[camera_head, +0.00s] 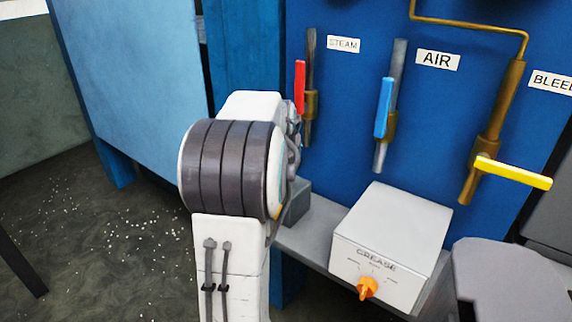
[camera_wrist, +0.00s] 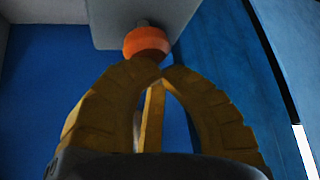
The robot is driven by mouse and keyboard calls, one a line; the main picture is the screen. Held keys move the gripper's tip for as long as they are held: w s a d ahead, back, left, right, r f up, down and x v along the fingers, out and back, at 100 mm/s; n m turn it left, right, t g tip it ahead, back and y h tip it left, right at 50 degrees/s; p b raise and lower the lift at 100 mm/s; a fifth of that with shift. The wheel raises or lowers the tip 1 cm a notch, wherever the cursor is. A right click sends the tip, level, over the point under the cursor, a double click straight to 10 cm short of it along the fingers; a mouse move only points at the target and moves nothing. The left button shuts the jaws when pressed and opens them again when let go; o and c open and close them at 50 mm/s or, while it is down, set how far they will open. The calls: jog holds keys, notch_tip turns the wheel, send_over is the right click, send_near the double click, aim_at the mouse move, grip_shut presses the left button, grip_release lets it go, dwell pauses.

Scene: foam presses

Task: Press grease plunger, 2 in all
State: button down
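In the head view, a white box (camera_head: 392,236) marked GREASE sits on a grey shelf, with an orange knob (camera_head: 367,287) on its front face. In the wrist view, a round orange plunger head (camera_wrist: 146,42) on a short stem sticks out from a grey box face (camera_wrist: 112,22). I cannot tell if it is the same part as the orange knob. My gripper (camera_wrist: 157,68) has yellow-brown fingers with their tips drawn together, nothing visible between them. The tips are right at the orange head; I cannot tell whether they touch it.
A blue panel (camera_head: 345,120) carries a red STEAM lever (camera_head: 299,87), a blue AIR lever (camera_head: 383,107) and a yellow BLEED lever (camera_head: 513,172). A small dark grey block (camera_head: 297,201) sits on the shelf (camera_head: 318,238) behind my arm. Speckled floor (camera_head: 110,225) is open at left.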

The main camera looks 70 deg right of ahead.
jog(key=shift+f+b, duration=0.55)
jog(key=shift+f, duration=0.35)
dwell(0.3)
jog(key=shift+r, duration=0.1)
jog(key=shift+r+p, duration=2.2)
jog(key=shift+r, duration=0.5)
jog(key=shift+r+p, duration=2.05)
jog(key=shift+r, duration=0.5)
